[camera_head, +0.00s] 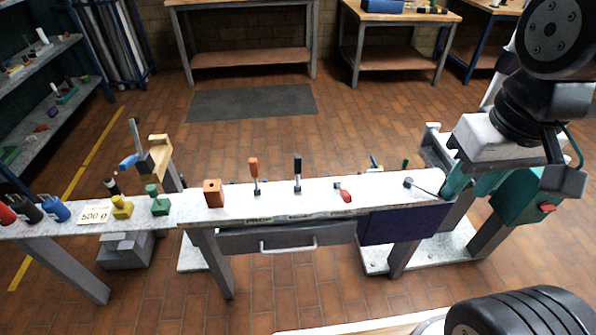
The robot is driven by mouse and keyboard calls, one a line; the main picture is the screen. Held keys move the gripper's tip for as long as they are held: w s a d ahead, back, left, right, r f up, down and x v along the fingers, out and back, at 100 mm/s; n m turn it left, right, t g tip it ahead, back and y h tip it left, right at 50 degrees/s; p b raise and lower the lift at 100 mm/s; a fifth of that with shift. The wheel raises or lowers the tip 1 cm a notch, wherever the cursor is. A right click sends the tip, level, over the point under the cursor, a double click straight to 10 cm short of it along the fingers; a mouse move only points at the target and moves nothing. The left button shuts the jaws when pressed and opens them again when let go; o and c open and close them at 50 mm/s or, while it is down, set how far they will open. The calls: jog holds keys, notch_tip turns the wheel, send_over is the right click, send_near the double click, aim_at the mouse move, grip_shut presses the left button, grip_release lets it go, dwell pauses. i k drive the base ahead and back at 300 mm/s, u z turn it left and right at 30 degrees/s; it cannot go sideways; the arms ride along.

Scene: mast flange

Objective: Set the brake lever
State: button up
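Several levers stand along the white bench top (325,208). One has an orange grip (254,170) and stands upright. To its right an upright lever has a black grip (297,166). A short red-handled lever (343,194) lies low further right. The labels (258,220) on the bench's front edge are too small to read, so I cannot tell which is the brake lever.
An orange block (213,193) stands left of the levers. A rod with a dark knob (408,182) is at the bench's right end. Yellow (122,207) and green (158,204) pieces and a "500 g" card (94,215) lie left. A drawer (288,238) is below. Tiled floor lies behind.

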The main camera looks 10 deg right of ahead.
aim_at(297, 158)
jog(key=k, duration=1.25)
jog(key=u, duration=0.8)
jog(key=i, duration=1.35)
jog(key=z, duration=0.8)
